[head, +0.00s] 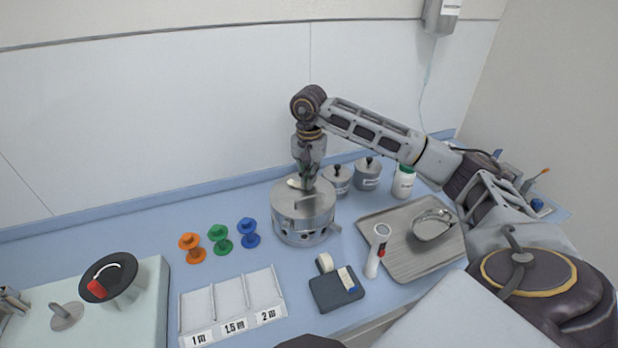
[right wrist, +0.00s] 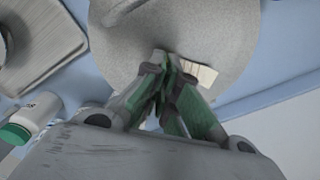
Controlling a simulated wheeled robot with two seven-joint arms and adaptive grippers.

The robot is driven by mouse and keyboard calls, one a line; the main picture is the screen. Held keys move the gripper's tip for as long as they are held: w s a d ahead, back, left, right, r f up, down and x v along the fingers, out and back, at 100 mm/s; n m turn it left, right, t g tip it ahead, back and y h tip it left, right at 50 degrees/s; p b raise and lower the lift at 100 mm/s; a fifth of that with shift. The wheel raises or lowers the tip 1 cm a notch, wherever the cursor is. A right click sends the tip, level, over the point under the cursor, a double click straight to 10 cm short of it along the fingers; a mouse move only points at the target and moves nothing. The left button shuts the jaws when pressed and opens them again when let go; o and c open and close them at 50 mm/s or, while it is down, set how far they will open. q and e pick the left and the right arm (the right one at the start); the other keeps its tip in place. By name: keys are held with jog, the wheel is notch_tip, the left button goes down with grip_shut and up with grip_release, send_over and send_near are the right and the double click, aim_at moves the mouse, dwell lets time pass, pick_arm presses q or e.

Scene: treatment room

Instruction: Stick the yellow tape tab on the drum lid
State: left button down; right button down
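The drum (head: 303,222) is a grey metal cylinder with dark holes low in its side, standing near the wall. Its round lid (right wrist: 225,30) fills much of the right wrist view. My right gripper (head: 307,181) points down at the lid. In the right wrist view its fingertips (right wrist: 168,68) are close together over the lid. A pale cream-yellow tape tab (right wrist: 202,73) shows flat beside and behind the right-hand finger; whether it is pinched or touches the lid is unclear. A dark tape dispenser (head: 336,291) sits at the front. My left gripper cannot be made out.
A grey tray (head: 400,264) with a metal dish stands right of the drum. Lidded pots (head: 367,177) and a green-capped bottle (head: 403,182) stand behind. Orange, green and blue spools (head: 249,236) stand left, above a labelled divided tray (head: 230,303). A white tube (head: 375,258) stands nearby.

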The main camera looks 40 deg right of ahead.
jog(key=c, duration=1.6)
grip_release()
jog(key=shift+o, duration=0.2)
jog(key=shift+r, duration=0.1)
notch_tip(320, 180, up, 12)
jog(key=shift+f, duration=0.2)
